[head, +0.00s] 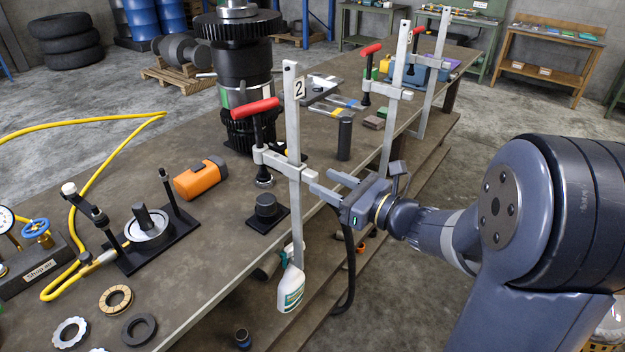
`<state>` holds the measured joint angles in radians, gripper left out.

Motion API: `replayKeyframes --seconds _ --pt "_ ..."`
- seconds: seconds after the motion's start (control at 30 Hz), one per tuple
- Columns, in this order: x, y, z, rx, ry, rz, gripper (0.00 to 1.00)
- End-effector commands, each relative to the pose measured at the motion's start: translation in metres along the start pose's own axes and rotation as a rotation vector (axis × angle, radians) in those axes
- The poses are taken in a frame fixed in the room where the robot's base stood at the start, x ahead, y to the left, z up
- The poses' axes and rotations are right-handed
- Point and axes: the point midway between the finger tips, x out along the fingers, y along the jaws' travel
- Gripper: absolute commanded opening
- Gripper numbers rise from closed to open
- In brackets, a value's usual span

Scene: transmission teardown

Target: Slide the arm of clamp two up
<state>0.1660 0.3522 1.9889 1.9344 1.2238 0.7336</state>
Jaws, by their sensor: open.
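Clamp two (292,130) has an upright steel bar with a "2" label near its top and stands at the table's front edge. Its sliding arm (280,162) sits partway up the bar. A spindle with a red handle (255,108) passes through the arm's left end, and its foot is low over the tabletop. My gripper (321,180) is open, just right of the bar. Its two fingers point left toward the right end of the sliding arm, very close to it. I cannot tell whether they touch or straddle it.
Two more red-handled clamps (387,110) (433,75) stand farther along the table edge. A dark gear assembly (243,75) stands behind clamp two.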

Motion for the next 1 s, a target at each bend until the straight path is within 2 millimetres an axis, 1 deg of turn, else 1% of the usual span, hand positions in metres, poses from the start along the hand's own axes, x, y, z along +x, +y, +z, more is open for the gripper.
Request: replayKeyframes --seconds 0.03,0.2,0.4,0.77,0.87,1.0 --pt "-0.009 -0.001 -0.002 -0.001 -0.001 -0.004 0.42" --pt "-0.029 -0.001 -0.001 0.000 -0.001 -0.002 0.42" --pt "-0.038 0.000 0.000 0.000 -0.001 0.001 0.42" --pt "-0.038 0.001 0.001 0.001 -0.001 0.002 0.42" --pt "-0.033 0.001 0.001 0.001 0.000 0.003 0.42" --pt "-0.017 0.001 0.001 0.002 0.000 0.005 0.42"
